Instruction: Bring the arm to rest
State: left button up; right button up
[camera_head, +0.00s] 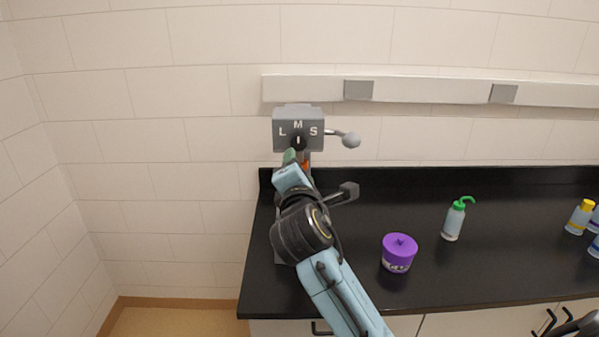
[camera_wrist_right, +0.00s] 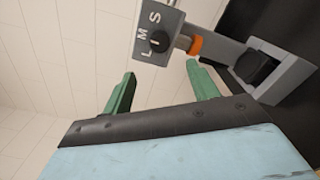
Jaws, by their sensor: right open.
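A lever with a grey ball (camera_head: 350,140) sticks out to the right. My right gripper (camera_wrist_right: 160,88) is open with green fingers and nothing between them. The wrist view shows the tap box (camera_wrist_right: 158,32) just beyond the fingers and an orange collar (camera_wrist_right: 195,46) near one fingertip; I cannot tell whether they touch. My left gripper is not in view.
A purple lidded jar (camera_head: 398,254) stands right of my arm on the counter (camera_head: 500,270). A wall rail (camera_head: 430,90) runs behind.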

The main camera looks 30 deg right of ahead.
dwell(0.3)
jog(key=s+a+f+m+g+y, duration=0.2)
jog(key=s+f+m+g+y, duration=0.15)
jog(key=s+f, duration=0.45)
jog(key=s+a+f+m+g+y, duration=0.2)
jog(key=s+f+m, duration=0.25)
jog(key=f, duration=0.75)
jog(key=s+a+f+m+g+y, duration=0.25)
jog(key=s+f+m, duration=0.2)
jog(key=s, duration=0.55)
jog(key=s+a+f+m+g+y, duration=0.25)
jog(key=s+a+f+g, duration=0.2)
jog(key=s, duration=0.45)
notch_tip(320, 180, down, 33)
jog(key=s+d+b, duration=0.1)
jog(key=s+b, duration=0.1)
jog(key=b, duration=0.5)
jog(key=s+d+f+g+b, duration=0.1)
jog(key=s+d+f+b, duration=0.2)
jog(key=s+f, duration=1.2)
notch_tip(320, 180, down, 4)
jog(key=h+b, duration=0.1)
jog(key=b, duration=0.1)
jog(key=shift+s+f+g+b, duration=0.15)
jog(key=shift+s+g+b, duration=0.1)
jog(key=shift+g+b, duration=0.1)
